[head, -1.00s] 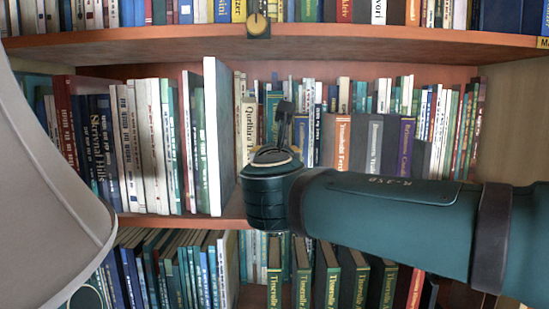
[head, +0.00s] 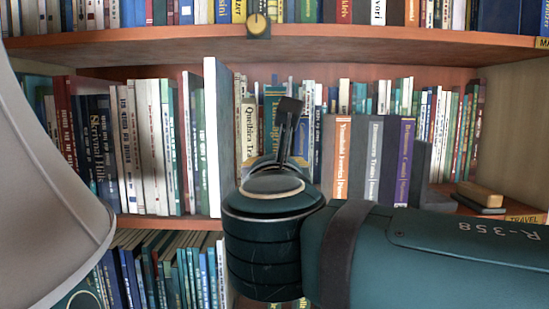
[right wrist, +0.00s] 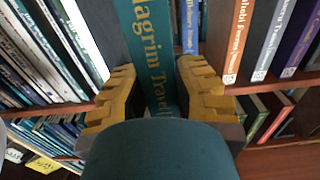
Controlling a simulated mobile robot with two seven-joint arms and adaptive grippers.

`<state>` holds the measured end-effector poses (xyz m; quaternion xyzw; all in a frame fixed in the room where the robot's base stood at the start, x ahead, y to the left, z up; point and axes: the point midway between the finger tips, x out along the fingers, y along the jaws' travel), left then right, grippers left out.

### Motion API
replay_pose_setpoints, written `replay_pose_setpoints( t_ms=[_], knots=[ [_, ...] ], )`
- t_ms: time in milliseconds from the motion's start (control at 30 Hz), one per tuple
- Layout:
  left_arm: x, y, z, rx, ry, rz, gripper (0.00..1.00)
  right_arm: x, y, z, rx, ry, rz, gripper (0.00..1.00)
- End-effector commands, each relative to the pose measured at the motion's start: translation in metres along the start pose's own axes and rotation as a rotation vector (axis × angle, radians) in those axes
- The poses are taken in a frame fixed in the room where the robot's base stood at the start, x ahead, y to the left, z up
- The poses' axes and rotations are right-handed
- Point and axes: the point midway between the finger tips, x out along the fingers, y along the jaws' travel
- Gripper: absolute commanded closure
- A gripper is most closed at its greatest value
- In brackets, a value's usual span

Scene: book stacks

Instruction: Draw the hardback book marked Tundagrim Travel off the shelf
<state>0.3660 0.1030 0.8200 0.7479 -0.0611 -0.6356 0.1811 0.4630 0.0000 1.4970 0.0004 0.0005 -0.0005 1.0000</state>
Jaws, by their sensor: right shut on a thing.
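The Tundagrim Travel book (head: 271,112) is a teal hardback with gold lettering. It stands upright on the middle shelf, left of centre in the head view, partly hidden behind my right gripper. In the right wrist view its spine (right wrist: 154,50) shows "agrim Travel" between the yellow fingers of my right gripper (right wrist: 158,82). The fingers are shut on the book's sides. My right wrist and forearm reach in from the right in the head view and cover the shelf edge below the book. My left gripper is out of view.
A tall white-spined book (head: 216,135) stands left of the gripper. A thick orange-spined volume (head: 343,155) and a purple one (head: 404,160) stand right. A pale lampshade (head: 45,190) fills the left edge. Small flat books (head: 480,198) lie at the right shelf end.

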Motion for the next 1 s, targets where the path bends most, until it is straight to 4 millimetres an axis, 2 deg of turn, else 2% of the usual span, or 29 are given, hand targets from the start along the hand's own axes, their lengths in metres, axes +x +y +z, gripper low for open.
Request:
replay_pose_setpoints(
  t_ms=[500, 667, 1000],
  knots=[
    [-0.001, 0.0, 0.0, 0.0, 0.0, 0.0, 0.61, -0.052, 0.0, 0.002, 0.001, -0.005, 0.002, 1.0],
    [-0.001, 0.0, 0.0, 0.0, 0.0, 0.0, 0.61, -0.059, 0.0, 0.002, 0.0, -0.005, 0.002, 1.0],
    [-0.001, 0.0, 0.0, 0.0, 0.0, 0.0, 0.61, -0.059, 0.0, 0.002, 0.0, -0.005, 0.001, 1.0]
  ],
)
